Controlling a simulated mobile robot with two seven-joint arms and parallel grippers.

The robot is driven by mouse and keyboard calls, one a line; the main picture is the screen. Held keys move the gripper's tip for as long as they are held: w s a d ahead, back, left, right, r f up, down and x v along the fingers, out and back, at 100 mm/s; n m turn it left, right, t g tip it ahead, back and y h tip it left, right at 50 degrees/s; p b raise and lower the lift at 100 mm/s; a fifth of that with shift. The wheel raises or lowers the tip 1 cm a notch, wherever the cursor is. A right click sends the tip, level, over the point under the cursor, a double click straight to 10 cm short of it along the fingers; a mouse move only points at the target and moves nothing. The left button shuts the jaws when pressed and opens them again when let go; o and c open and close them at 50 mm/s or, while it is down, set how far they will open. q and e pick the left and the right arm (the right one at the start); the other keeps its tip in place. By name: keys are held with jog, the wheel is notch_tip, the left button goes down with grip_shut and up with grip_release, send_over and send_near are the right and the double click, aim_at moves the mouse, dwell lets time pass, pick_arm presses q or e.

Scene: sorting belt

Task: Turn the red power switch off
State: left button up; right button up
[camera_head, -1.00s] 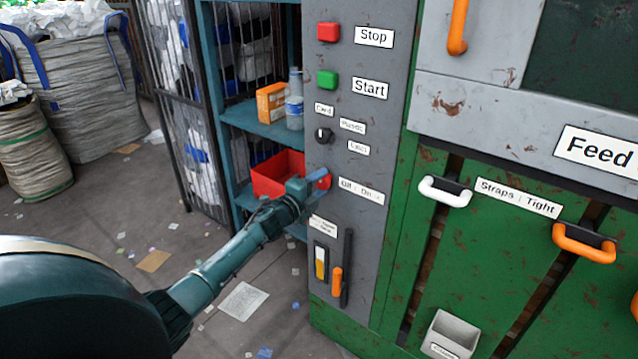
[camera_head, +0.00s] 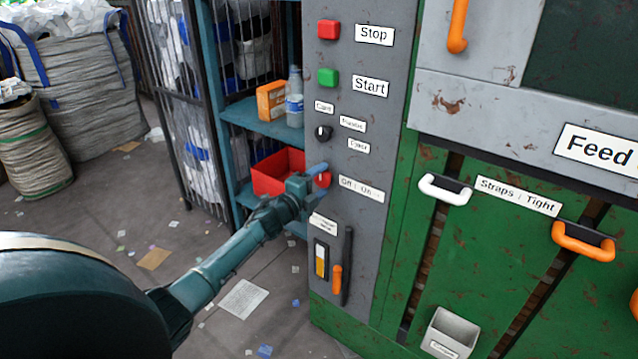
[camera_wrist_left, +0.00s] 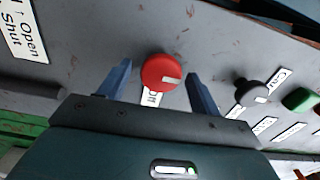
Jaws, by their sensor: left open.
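The red power switch (camera_head: 322,179) is a round knob on the grey control panel, just left of the "Off : On" label (camera_head: 361,188). In the left wrist view the red knob (camera_wrist_left: 160,72) shows a pale pointer mark at its lower right. My left gripper (camera_head: 320,180) is at the knob, open. In the wrist view its two blue fingers (camera_wrist_left: 157,82) stand apart on either side of the knob, with gaps, not visibly touching it. The "Off" label is partly hidden under the knob there. My right gripper is not in view.
Above on the panel are a black selector knob (camera_head: 323,133), a green Start button (camera_head: 327,78) and a red Stop button (camera_head: 328,30). An orange-handled lever (camera_head: 337,280) sits below. A shelf with a red bin (camera_head: 278,172) stands left of the panel.

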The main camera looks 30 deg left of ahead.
pick_arm(q)
jog(key=s+a+p, duration=0.1)
jog(key=s, duration=1.2)
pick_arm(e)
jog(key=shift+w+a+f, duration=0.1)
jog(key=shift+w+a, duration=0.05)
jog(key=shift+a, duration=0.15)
